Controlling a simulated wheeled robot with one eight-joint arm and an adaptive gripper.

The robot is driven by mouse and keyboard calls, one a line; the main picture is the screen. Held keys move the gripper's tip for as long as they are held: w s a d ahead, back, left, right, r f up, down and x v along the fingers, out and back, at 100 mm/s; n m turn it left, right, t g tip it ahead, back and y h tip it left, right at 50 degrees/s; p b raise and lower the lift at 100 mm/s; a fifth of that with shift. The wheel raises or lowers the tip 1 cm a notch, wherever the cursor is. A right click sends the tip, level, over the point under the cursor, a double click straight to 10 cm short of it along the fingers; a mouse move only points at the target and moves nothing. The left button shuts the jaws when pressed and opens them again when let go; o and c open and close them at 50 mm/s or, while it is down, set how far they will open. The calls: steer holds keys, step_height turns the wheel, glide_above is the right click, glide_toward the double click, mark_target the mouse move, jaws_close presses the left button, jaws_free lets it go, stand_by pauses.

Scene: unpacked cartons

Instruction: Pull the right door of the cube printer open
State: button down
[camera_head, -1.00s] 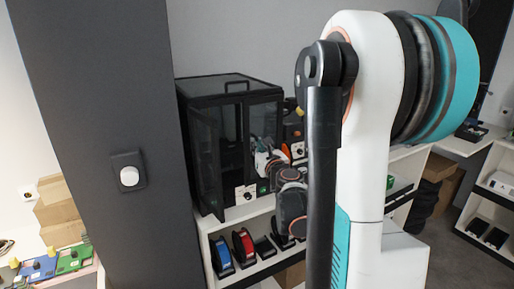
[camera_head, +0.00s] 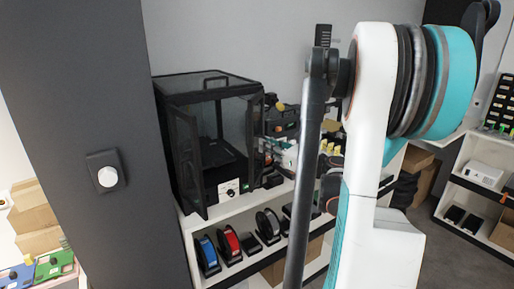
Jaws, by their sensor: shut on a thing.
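The cube printer (camera_head: 205,83) is a black box with clear panels on the white shelf, left of centre. Its left door (camera_head: 187,162) stands swung out towards me. Its right door (camera_head: 257,125) shows as a narrow, nearly edge-on panel, swung out from the front. The dark interior shows between the two doors. My gripper (camera_head: 266,151) is at the outer edge of the right door, shut on it. The fingertips are small and partly hidden, so the exact grip on the handle does not show clearly.
My own arm fills the right of the view and hides part of the shelf (camera_head: 205,224). Red and blue spools (camera_head: 228,242) stand on the level below the printer. A dark pillar (camera_head: 95,90) with a white knob stands at the left.

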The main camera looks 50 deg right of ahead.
steer(key=s+d+n+y, duration=0.1)
steer(key=d+y, duration=0.2)
steer(key=d, duration=0.2)
steer(key=s+d+n+g+y, duration=0.1)
steer(key=s+d+n+y, duration=0.1)
steer(key=d, duration=0.3)
steer(key=shift+d+r+n+y, duration=0.25)
steer(key=shift+r+n+y, duration=0.05)
steer(key=shift+r+y, duration=0.1)
steer(key=c, duration=2)
jaws_free()
steer(key=shift+a+f, duration=0.1)
steer(key=shift+o, duration=1.4)
steer(key=shift+w+a, duration=0.1)
steer(key=shift+w, duration=0.15)
steer(key=shift+s, duration=0.15)
